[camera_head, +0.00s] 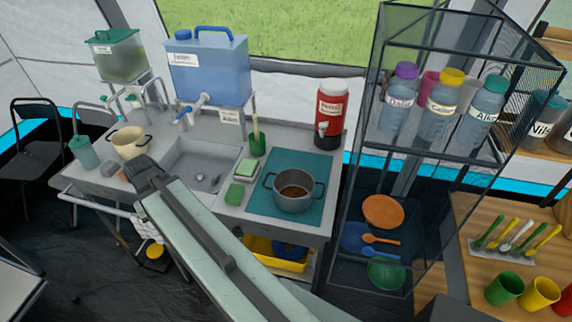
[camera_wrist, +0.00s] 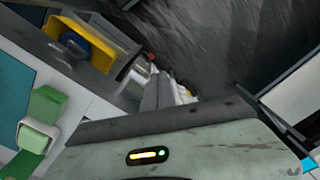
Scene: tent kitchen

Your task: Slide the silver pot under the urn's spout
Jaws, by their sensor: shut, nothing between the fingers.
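The silver pot (camera_head: 293,203), a grey two-handled pot with something brown inside, stands upright on a teal mat (camera_head: 256,207) at the right of the counter. The red urn (camera_head: 330,110), with a white label, stands behind the mat. Its small spout (camera_head: 322,128) faces front, and the pot is in front of it, apart from it. My gripper (camera_head: 147,172) is at the left, over the counter's front edge near the sink, well away from the pot. It is shut and empty. The wrist view shows the teal mat (camera_wrist: 12,85) at its left edge; the pot and urn are out of that view.
A green sponge (camera_head: 235,194) and a soap dish (camera_head: 246,170) lie left of the mat. A cream pot (camera_head: 129,143) stands left of the sink (camera_head: 200,165). A blue water container (camera_head: 208,68) stands behind the sink. A mesh shelf (camera_head: 350,240) rises right of the counter.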

